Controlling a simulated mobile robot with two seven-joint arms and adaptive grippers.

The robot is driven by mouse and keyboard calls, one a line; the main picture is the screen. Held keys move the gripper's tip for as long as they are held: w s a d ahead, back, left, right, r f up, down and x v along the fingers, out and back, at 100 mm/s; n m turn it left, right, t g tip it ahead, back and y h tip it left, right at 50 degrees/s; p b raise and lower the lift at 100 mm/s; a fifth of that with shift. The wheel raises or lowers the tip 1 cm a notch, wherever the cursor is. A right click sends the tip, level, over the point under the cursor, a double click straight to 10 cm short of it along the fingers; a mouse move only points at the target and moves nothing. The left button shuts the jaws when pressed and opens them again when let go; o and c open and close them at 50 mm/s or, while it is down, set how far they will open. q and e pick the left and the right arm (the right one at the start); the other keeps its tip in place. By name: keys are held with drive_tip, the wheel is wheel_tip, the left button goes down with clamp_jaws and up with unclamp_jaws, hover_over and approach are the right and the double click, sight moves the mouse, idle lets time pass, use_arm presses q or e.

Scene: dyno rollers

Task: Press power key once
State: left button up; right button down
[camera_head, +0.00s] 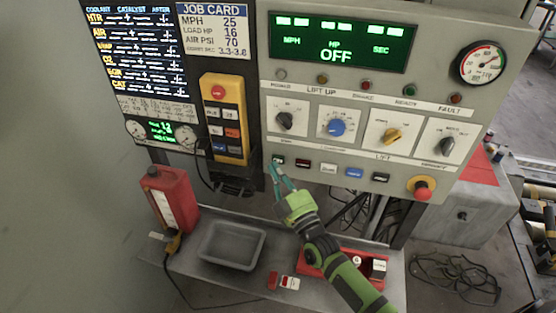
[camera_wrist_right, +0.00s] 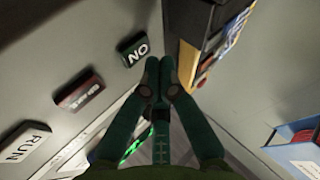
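A grey control panel (camera_head: 468,75) carries a row of keys along its lower edge. Its green display (camera_head: 335,47) reads OFF. The leftmost key is the dark green ON key (camera_head: 279,160), which also shows in the wrist view (camera_wrist_right: 133,51). No key visibly reads power. My right gripper (camera_head: 276,168) is shut and empty, its fingertips together (camera_wrist_right: 158,68) close beside the ON key. I cannot tell whether they touch it. My left gripper is not in view.
A yellow pendant (camera_head: 238,95) with buttons hangs left of the panel, close to my right gripper. A red emergency knob (camera_head: 422,190) sits lower right. Below are a red jug (camera_head: 172,198), a grey tray (camera_head: 229,264) and a red box (camera_head: 312,259) on a bench.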

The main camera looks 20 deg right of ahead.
drive_tip(key=shift+w+d, duration=0.25)
drive_tip(key=shift+w, duration=0.15)
drive_tip(key=shift+w+d+b, duration=0.2)
drive_tip(key=shift+w+b, duration=0.05)
drive_tip(key=shift+b, duration=0.05)
idle(0.7)
idle(0.3)
drive_tip(key=shift+s+a+r+p, duration=0.1)
drive_tip(key=shift+s+a+p, duration=0.15)
drive_tip(key=shift+s+p, duration=0.1)
drive_tip(key=shift+s+a, duration=0.2)
drive_tip(key=shift+s, duration=0.1)
